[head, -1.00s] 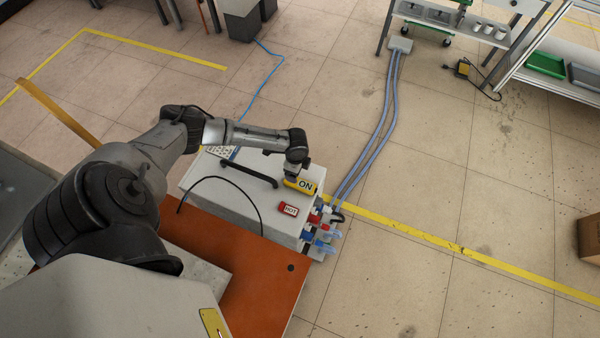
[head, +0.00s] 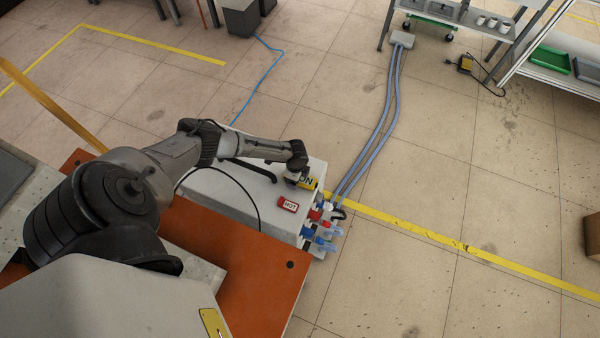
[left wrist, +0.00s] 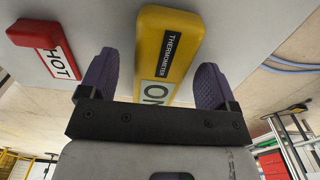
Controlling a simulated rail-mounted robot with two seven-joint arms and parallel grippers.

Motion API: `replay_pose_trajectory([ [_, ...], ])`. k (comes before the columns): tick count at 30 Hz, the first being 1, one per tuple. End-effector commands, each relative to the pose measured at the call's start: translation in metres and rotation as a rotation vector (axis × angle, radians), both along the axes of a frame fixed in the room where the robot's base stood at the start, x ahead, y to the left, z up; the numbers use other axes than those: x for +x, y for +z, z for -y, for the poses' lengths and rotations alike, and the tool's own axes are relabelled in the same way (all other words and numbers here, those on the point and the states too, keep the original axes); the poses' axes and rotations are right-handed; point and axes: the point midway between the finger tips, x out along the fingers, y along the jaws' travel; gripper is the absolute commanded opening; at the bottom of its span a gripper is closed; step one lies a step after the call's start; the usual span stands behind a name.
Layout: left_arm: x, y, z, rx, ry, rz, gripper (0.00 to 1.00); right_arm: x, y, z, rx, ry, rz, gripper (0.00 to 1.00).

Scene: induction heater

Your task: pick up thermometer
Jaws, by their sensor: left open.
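The thermometer (left wrist: 184,47) is a yellow block with a black "THERMOMETER" label and a white "ON" label. In the head view it lies on top of the white heater box (head: 225,196), near its right edge, and its yellow end (head: 310,184) shows beside my gripper. My left gripper (left wrist: 154,82) is open, with a purple-padded finger on each side of the thermometer and visible gaps between. In the head view my left gripper (head: 296,181) is over the thermometer and hides part of it. My right gripper is not in view.
A red "HOT" block (head: 288,203) lies on the box close by; it also shows in the left wrist view (left wrist: 42,40). A black handle and cable cross the box top. Hose fittings (head: 322,228) stick out at its right side. An orange surface (head: 255,275) is in front.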

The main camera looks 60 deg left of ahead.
Motion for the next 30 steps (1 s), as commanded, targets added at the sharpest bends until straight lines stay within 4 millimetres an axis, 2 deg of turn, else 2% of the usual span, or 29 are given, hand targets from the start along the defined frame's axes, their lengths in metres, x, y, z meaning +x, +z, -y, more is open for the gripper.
replay_pose_trajectory([
  [10,0.0,-0.005,-0.0006,0.001,0.0,0.0,0.83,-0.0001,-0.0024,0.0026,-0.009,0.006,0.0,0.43],
  [27,-0.0001,-0.005,-0.0007,0.001,0.0,0.0,0.28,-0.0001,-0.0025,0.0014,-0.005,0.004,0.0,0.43],
  [30,0.0001,-0.0047,-0.0007,0.001,0.0,0.0,0.25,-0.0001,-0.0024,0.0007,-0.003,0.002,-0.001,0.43],
])
